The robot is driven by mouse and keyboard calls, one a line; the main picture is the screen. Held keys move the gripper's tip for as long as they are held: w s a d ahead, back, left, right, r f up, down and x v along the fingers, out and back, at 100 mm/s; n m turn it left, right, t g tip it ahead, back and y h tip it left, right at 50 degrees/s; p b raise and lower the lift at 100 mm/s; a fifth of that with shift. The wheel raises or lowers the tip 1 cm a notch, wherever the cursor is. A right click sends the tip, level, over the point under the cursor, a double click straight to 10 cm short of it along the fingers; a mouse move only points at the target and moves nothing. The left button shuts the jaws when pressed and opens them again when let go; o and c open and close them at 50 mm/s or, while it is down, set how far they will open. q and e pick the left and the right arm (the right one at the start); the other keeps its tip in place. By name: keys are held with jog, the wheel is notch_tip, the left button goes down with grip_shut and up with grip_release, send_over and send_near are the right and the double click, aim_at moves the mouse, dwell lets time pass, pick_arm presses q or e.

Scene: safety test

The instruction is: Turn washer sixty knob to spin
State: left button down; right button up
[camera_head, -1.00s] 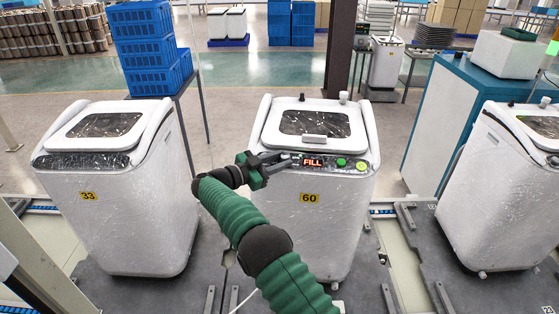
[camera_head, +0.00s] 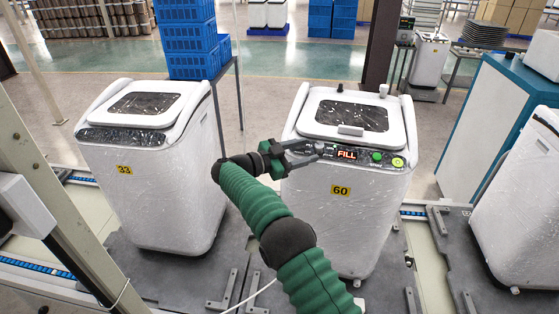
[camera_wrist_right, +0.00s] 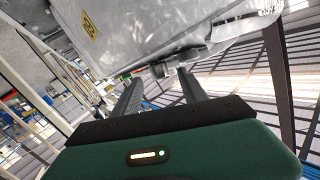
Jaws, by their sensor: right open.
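Washer sixty (camera_head: 345,215) is white, with a yellow "60" label (camera_head: 340,190) on its front. Its dark control panel has a lit display (camera_head: 346,154) that reads FILL, a green button (camera_head: 377,156) and a yellow-ringed button (camera_head: 397,162). My right gripper (camera_head: 312,152) is open at the left end of this panel. The knob is small and partly hidden by the fingers in the head view. In the right wrist view, a small grey knob-like part (camera_wrist_right: 163,70) shows just beyond and between the open fingers (camera_wrist_right: 160,88); contact cannot be told. My left gripper is not in view.
Washer 33 (camera_head: 150,200) stands to the left and another white washer (camera_head: 525,210) to the right. Blue crates (camera_head: 190,45) are stacked behind. A teal-sided cabinet (camera_head: 490,130) stands behind on the right. A metal post (camera_head: 50,190) is at the left.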

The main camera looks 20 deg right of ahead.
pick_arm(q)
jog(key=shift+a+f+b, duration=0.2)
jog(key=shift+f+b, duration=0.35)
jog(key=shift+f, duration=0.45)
pick_arm(e)
jog(key=s+a, duration=0.1)
jog(key=a, duration=1.2)
jog(key=shift+a+r, duration=0.4)
jog(key=shift+r, duration=0.05)
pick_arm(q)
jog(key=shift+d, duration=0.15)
pick_arm(e)
jog(key=shift+d, duration=0.15)
